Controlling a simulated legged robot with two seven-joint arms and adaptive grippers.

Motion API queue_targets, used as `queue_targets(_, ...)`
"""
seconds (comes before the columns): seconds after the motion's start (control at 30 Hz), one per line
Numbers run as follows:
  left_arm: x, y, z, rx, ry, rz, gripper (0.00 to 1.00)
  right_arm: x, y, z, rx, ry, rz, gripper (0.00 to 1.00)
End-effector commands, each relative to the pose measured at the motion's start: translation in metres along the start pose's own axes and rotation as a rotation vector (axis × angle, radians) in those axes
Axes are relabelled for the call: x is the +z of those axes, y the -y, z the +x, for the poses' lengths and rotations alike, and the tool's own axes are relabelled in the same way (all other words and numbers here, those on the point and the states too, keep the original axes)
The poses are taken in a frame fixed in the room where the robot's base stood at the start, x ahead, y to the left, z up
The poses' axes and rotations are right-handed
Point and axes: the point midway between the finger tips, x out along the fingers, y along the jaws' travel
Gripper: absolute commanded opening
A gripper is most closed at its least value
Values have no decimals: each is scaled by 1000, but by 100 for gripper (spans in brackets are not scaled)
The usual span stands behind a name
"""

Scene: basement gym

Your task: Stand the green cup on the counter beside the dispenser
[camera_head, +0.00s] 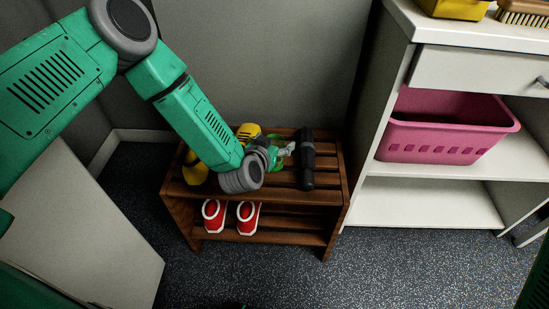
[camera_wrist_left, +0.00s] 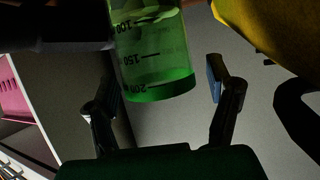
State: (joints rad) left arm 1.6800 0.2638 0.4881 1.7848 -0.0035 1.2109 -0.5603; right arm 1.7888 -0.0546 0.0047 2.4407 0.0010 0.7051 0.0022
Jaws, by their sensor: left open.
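The green cup (camera_wrist_left: 155,65) is translucent with dark measuring marks and shows large in the left wrist view. It sits between the two spread fingers of my left gripper (camera_wrist_left: 158,92), which is open; I cannot tell whether either finger touches it. In the head view my left gripper (camera_head: 283,151) is over the top of the wooden rack (camera_head: 325,195) and mostly hides the cup. The white counter (camera_head: 470,28) is at the upper right. I cannot make out a dispenser. My right gripper is not in view.
A black cylinder (camera_head: 307,160) lies right of my gripper. Yellow items (camera_head: 249,131) stand close on the left. Red shoes (camera_head: 246,217) are on the lower shelf. A pink basket (camera_head: 445,128) sits under the counter; a yellow container (camera_head: 455,8) and a brush (camera_head: 523,13) are on it.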

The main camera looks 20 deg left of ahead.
Motion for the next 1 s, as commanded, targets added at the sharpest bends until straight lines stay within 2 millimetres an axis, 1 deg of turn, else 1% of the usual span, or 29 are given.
queue_targets(0.13, -1, 0, 0, 0, 0, 0, 74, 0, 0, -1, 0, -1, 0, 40)
queue_targets(0.17, -1, 0, 0, 0, 0, 0, 66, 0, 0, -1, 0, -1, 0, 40)
queue_targets(0.2, -1, 0, 0, 0, 0, 0, 52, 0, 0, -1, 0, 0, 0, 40)
queue_targets(0.27, 0, 0, 0, 0, 0, 0, 31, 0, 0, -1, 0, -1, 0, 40)
queue_targets(0.3, 0, 0, 0, 0, 0, 0, 17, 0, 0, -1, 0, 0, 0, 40)
queue_targets(0.33, 0, 0, 0, 0, 0, 0, 7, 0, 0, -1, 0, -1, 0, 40)
queue_targets(0.37, 0, 0, 0, 0, 1, 0, 7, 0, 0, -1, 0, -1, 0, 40)
queue_targets(0.4, -1, 0, 0, 0, 0, 0, 1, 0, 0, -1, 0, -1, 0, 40)
queue_targets(0.57, -1, 0, -1, 0, 0, 0, 1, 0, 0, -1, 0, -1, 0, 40)
queue_targets(0.67, -6, 0, -2, 0, -1, 0, 1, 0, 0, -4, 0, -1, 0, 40)
queue_targets(0.77, -20, 0, -8, 1, -3, 0, 1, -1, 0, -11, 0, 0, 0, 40)
queue_targets(1.0, -66, 0, -27, 1, -2, 1, 1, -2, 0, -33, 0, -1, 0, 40)
